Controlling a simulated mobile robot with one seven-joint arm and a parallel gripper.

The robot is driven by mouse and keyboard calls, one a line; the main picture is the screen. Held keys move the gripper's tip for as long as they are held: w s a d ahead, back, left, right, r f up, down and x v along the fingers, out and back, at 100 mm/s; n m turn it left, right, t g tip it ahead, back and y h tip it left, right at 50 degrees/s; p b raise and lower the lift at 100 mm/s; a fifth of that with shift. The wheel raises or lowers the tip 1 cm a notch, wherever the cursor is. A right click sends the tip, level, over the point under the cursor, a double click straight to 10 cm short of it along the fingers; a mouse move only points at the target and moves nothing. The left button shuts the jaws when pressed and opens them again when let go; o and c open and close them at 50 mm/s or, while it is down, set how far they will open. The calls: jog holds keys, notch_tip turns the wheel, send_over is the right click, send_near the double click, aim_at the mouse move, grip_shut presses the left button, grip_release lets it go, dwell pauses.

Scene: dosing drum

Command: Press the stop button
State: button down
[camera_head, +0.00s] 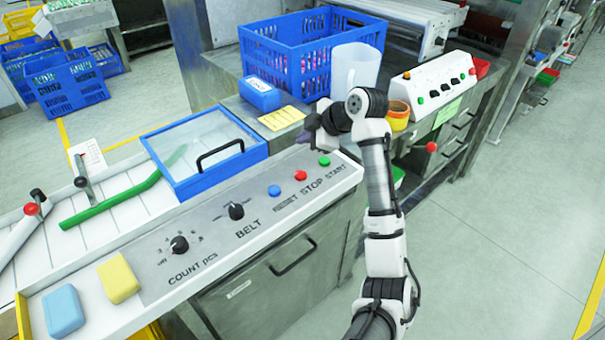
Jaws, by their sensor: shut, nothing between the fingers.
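The stop button (300,175) is a small red button on the grey control panel (205,222), above the printed word STOP. It stands between the blue reset button (274,190) and the green start button (324,161). My gripper (305,137) is shut and empty. In the picture it appears just above and behind the red button, with a visible gap from it. The fingertips are small and dark, and their exact height over the panel is hard to tell.
A blue-framed clear lid (203,150) with a black handle lies left of the buttons. A white jug (355,68) stands behind my arm. Knobs (236,211) rise from the panel's left part.

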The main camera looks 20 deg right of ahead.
aim_at(304, 176)
jog(key=shift+f, duration=0.1)
jog(key=shift+f+b, duration=2.75)
jog(key=shift+f, duration=1.6)
jog(key=shift+f, duration=0.1)
jog(key=shift+f+b, duration=0.3)
jog(key=shift+b, duration=0.05)
jog(key=shift+f+b, duration=0.45)
jog(key=shift+f, duration=0.05)
jog(key=shift+r, duration=0.1)
jog(key=shift+r+p, duration=0.55)
jog(key=shift+r, duration=0.25)
jog(key=shift+r+p, duration=1.5)
jog(key=shift+r, duration=1.05)
